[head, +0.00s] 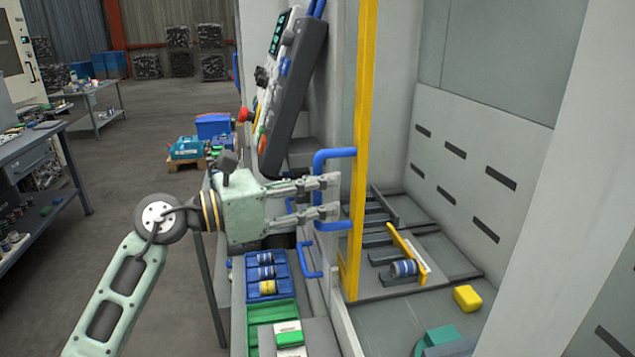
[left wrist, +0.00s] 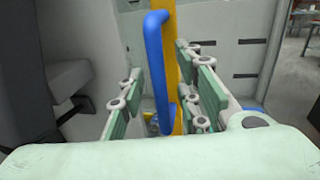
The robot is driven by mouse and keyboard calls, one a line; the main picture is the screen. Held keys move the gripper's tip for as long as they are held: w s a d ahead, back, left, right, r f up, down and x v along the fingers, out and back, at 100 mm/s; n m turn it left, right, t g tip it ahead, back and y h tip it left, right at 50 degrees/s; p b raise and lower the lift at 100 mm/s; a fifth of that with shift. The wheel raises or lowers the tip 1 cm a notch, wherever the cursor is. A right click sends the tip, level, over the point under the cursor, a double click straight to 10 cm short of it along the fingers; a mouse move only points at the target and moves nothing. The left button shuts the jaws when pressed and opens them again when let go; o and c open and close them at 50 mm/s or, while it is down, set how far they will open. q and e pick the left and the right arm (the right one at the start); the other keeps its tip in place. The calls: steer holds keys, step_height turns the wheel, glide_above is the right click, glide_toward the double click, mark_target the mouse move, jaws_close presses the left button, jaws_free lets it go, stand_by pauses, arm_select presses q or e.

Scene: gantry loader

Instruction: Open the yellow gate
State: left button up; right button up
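The yellow gate (head: 366,80) shows as a tall upright yellow bar at the machine's opening. A blue U-shaped handle (head: 335,154) is fixed to its left side. My left gripper (head: 332,196) is at the handle, its two fingers apart and pointing right toward the yellow bar. In the left wrist view, the handle (left wrist: 154,60) stands upright between the open fingers (left wrist: 168,100), with the yellow bar (left wrist: 171,60) behind it. The fingers do not appear closed on the handle; the lower part of the grip is partly hidden. My right gripper is in neither view.
Below are a blue tray (head: 283,282) of small cylinders and a green tray (head: 257,316). A yellow block (head: 467,298) lies inside the machine.

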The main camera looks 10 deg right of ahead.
arm_select(q)
steer(key=shift+w+d, duration=0.1)
steer(key=shift+d, duration=0.1)
steer(key=shift+c, duration=0.2)
jaws_close()
stand_by(0.4)
